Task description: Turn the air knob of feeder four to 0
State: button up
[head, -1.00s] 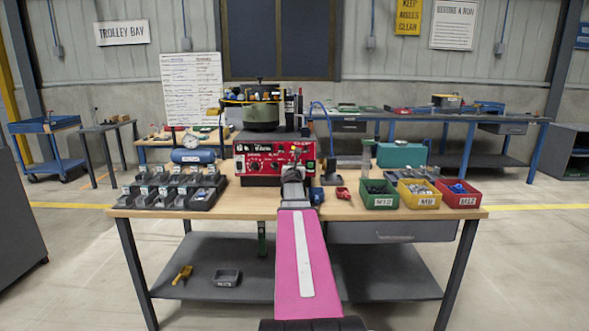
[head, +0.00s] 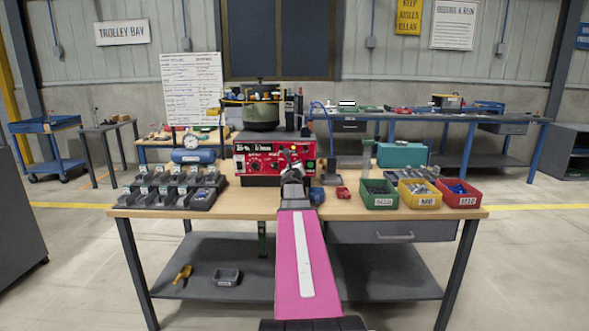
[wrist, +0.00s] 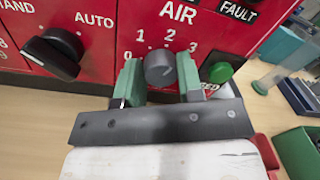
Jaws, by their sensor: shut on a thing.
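The red feeder control panel (head: 243,161) stands at the back of the bench, under the green bowl (head: 261,115). In the wrist view the dark round air knob (wrist: 159,69) sits below the word AIR, with the numbers 1, 2 and 3 around its top and what looks like 0 at its left. My gripper (wrist: 159,78) has its two green fingers on either side of the knob and is shut on it. I cannot make out where the knob's pointer stands. In the head view my gripper (head: 293,165) is at the panel's right half and hides the knob.
Left of the air knob is a black HAND/AUTO selector (wrist: 55,52). A green button (wrist: 220,72) lies close by the right finger, below the FAULT label. Bins with green, yellow and red walls stand right on the bench (head: 250,204); black trays (head: 172,190) stand left.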

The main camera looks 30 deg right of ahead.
jog(key=n, duration=1.4)
jog(key=n+t+y, duration=0.1)
jog(key=n, duration=0.7)
jog(key=shift+f, duration=0.35)
jog(key=shift+n, duration=0.4)
jog(key=o, duration=0.9)
jog(key=v, duration=1.1)
jog(key=shift+d, duration=0.1)
